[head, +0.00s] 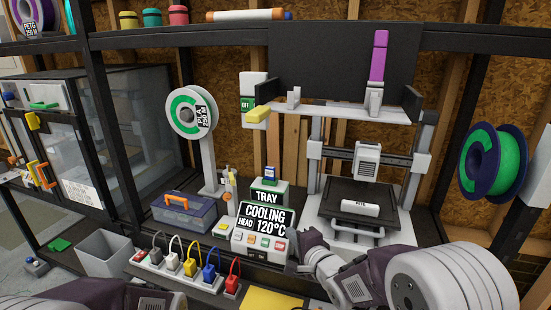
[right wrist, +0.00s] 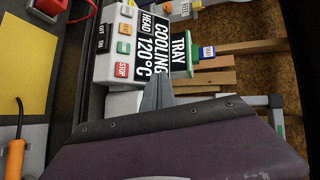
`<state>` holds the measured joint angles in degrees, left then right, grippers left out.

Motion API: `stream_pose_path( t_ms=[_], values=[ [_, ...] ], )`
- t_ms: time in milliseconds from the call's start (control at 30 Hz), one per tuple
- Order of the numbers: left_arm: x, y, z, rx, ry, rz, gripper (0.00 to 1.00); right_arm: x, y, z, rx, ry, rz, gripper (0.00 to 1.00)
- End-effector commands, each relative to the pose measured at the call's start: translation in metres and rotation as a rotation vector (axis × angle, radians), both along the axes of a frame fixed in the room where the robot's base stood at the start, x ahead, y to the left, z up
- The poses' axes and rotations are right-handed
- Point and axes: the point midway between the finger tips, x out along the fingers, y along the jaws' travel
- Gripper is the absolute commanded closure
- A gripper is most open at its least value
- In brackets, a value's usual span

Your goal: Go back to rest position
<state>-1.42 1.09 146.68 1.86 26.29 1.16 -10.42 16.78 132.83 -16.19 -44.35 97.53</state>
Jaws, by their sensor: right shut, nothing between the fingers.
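My right gripper (head: 296,240) is shut and empty. In the head view it is just right of the control box (head: 262,230), whose screen reads COOLING, HEAD 120°C. I cannot tell whether it touches the box. In the right wrist view the closed fingers (right wrist: 158,88) point at the box's side, close to the screen (right wrist: 152,45). Part of my left arm shows along the bottom left of the head view; its gripper is out of frame.
The 3D printer (head: 365,190) stands right of the box. The power strip with coloured plugs (head: 180,270), grey bin (head: 105,256) and blue toolbox (head: 184,213) are to its left. A green spool (head: 482,160) hangs at the right. A yellow sheet (head: 272,300) lies in front.

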Motion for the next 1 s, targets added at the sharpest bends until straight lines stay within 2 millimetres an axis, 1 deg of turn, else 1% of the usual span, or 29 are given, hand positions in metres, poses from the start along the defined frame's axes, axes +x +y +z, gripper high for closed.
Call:
stream_pose_path(
  t_ms=[33, 67, 100, 167, 200, 267, 300, 367, 400, 467, 500, 600, 633, 667, 700, 767, 800, 867, 900, 1000],
  values=[
    [0.0, 0.0, 0.0, 0.0, 0.0, 0.0, 0.64, -0.007, -0.034, 0.0, -0.052, 0.035, -0.073, 1.0],
    [0.0, 0.0, 0.0, 0.0, 0.0, 0.0, 0.64, -0.016, -0.052, -0.009, -0.127, 0.076, -0.099, 1.0],
    [0.0, 0.0, 0.0, 0.0, 0.0, 0.0, 0.64, -0.03, -0.074, -0.024, -0.243, 0.14, -0.112, 1.0],
    [0.0, 0.0, 0.0, 0.0, 0.0, 0.0, 0.64, -0.056, -0.098, -0.049, -0.416, 0.246, -0.088, 1.0],
    [0.0, 0.0, 0.0, 0.0, 0.0, 0.0, 0.64, -0.076, -0.11, -0.065, -0.523, 0.318, -0.049, 1.0],
    [0.0, 0.0, 0.0, 0.0, 0.0, 0.0, 0.64, -0.107, -0.122, -0.086, -0.667, 0.423, 0.042, 1.0],
    [0.0, 0.0, 0.0, 0.0, 0.0, 0.0, 0.64, -0.129, -0.127, -0.099, -0.748, 0.487, 0.118, 1.0],
    [0.0, 0.0, 0.0, 0.0, 0.0, 0.0, 0.64, -0.16, -0.131, -0.115, -0.851, 0.57, 0.252, 1.0],
    [0.0, 0.0, 0.0, 0.0, 0.0, 0.0, 0.64, -0.18, -0.131, -0.125, -0.907, 0.618, 0.351, 1.0],
    [0.0, 0.0, 0.0, 0.0, 0.0, 0.0, 0.64, -0.208, -0.13, -0.136, -0.977, 0.673, 0.505, 1.0],
    [0.0, 0.0, 0.0, 0.0, 0.0, 0.0, 0.64, -0.226, -0.129, -0.142, -1.013, 0.702, 0.61, 1.0],
    [0.0, 0.0, 0.0, 0.0, 0.0, 0.0, 0.64, -0.256, -0.128, -0.147, -1.1, 0.713, 0.866, 1.0],
    [0.0, 0.0, 0.0, 0.0, 0.0, 0.0, 0.64, -0.259, -0.128, -0.148, -1.133, 0.689, 0.931, 1.0],
    [0.0, 0.0, 0.025, 0.0, 0.002, 0.0, 0.64, -0.258, -0.128, -0.122, -1.134, 0.685, 0.925, 1.0],
    [0.0, 0.0, 0.042, 0.0, 0.001, 0.0, 0.64, -0.257, -0.128, -0.105, -1.133, 0.687, 0.921, 1.0],
    [0.001, 0.0, 0.062, 0.0, -0.001, 0.0, 0.64, -0.257, -0.128, -0.085, -1.132, 0.687, 0.92, 1.0],
    [0.0, 0.0, 0.076, 0.0, -0.001, 0.0, 0.64, -0.257, -0.128, -0.072, -1.132, 0.687, 0.92, 1.0],
    [0.0, 0.0, 0.097, 0.0, -0.001, 0.0, 0.64, -0.257, -0.128, -0.05, -1.133, 0.687, 0.919, 1.0],
    [0.0, 0.0, 0.112, 0.0, -0.001, 0.0, 0.64, -0.257, -0.128, -0.036, -1.133, 0.687, 0.919, 1.0],
    [0.0, 0.0, 0.148, 0.0, 0.0, 0.0, 0.64, -0.256, -0.128, 0.001, -1.133, 0.687, 0.918, 1.0]
  ],
)
